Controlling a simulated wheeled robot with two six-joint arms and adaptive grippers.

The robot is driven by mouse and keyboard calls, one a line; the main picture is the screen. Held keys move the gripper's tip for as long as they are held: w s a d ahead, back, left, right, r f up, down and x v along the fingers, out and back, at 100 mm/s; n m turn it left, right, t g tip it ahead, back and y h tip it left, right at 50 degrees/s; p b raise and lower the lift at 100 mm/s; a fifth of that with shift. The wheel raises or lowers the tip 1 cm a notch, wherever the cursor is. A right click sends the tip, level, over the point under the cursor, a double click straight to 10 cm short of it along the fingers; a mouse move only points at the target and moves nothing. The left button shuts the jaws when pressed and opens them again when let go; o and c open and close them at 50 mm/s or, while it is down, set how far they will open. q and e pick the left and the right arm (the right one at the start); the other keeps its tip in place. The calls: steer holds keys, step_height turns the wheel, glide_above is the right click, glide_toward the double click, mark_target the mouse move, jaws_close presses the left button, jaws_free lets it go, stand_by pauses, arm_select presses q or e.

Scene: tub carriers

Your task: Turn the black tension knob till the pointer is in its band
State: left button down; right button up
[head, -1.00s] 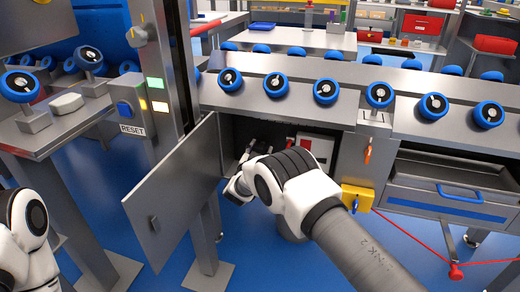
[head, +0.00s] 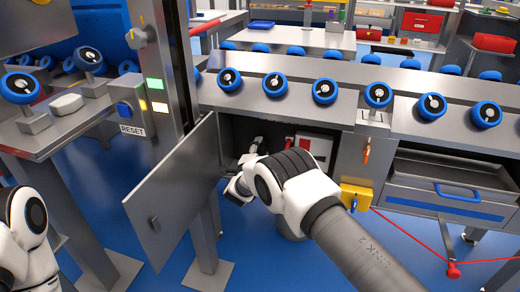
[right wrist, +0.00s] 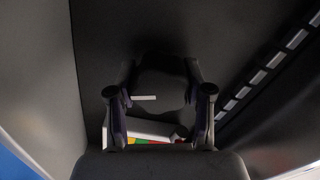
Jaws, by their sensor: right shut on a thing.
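The black tension knob (right wrist: 160,78) shows dark in the right wrist view, with a short white mark (right wrist: 145,97) at its lower side. My right gripper (right wrist: 159,88) is shut on the knob, one finger on each side. Below it lies a white gauge plate (right wrist: 125,127) with a coloured band of green, yellow and red. My gripper's body hides part of the plate, and I cannot make out the pointer. In the head view my right gripper (head: 254,147) reaches into the open cabinet, where the knob is hidden. My left gripper is not in view.
The cabinet door (head: 180,190) stands open to the left of my right arm. A white box with a red panel (head: 314,150) is inside to the right. A yellow block (head: 357,196) and a grey drawer (head: 450,178) lie farther right.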

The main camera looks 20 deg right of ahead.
mark_target(259, 154)
steer(key=shift+m, duration=1.7)
steer(key=o, duration=1.2)
steer(key=shift+c, duration=0.2)
steer(key=v, duration=0.7)
steer(key=shift+s+a, duration=0.1)
steer(key=shift+s, duration=0.1)
steer(key=shift+f, duration=0.1)
